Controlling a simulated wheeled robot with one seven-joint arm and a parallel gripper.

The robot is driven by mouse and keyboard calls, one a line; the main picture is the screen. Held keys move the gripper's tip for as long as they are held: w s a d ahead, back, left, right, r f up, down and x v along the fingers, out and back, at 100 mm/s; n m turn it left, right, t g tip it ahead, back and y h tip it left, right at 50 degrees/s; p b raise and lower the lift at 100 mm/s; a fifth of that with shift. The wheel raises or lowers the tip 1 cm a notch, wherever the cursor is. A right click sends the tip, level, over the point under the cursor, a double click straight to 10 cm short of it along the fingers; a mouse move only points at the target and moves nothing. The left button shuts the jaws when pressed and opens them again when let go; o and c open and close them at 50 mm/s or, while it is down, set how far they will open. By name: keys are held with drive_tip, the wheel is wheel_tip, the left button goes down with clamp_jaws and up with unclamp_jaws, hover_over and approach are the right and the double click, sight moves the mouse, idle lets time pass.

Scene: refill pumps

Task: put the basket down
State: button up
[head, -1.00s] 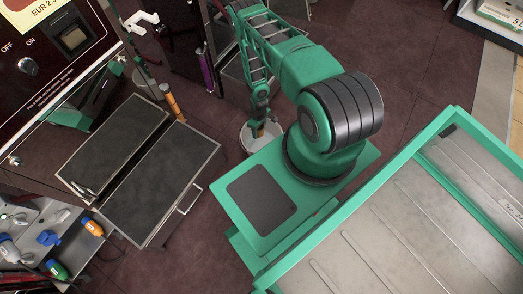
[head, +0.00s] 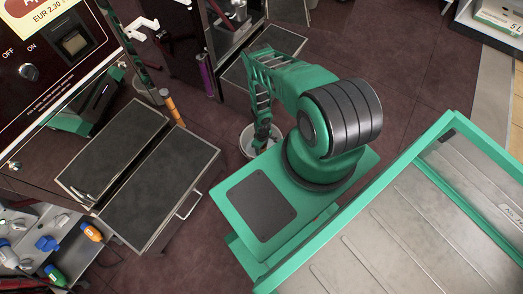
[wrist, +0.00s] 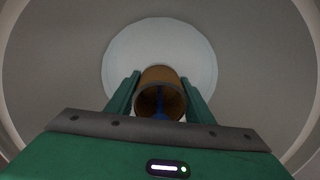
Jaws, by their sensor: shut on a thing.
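A white round bucket (head: 244,141), seemingly the basket, is left of my arm's base in the head view. Its grey inner wall (wrist: 50,60) and pale round bottom (wrist: 125,50) fill the wrist view. My gripper (wrist: 160,88) points down into it, with its two green fingers shut on a brown tube (wrist: 151,75). The tube has an open end facing the camera and something blue inside. In the head view my gripper's end is down inside the bucket and the tube is hidden. I cannot tell whether the tube is joined to the bucket, or whether the bucket touches the floor.
Dark-topped trays (head: 155,200) stand left of the bucket, with an orange cylinder (head: 172,108) behind them. A purple bottle (head: 206,75) stands by the machine. My green-rimmed load bed is at lower right. Dark floor (head: 410,80) is clear at upper right.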

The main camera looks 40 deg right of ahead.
drive_tip(key=shift+f, duration=0.45)
drive_tip(key=shift+f, duration=0.6)
drive_tip(key=o, duration=1.1)
drive_tip(key=shift+o, duration=0.2)
drive_tip(key=shift+r, duration=0.15)
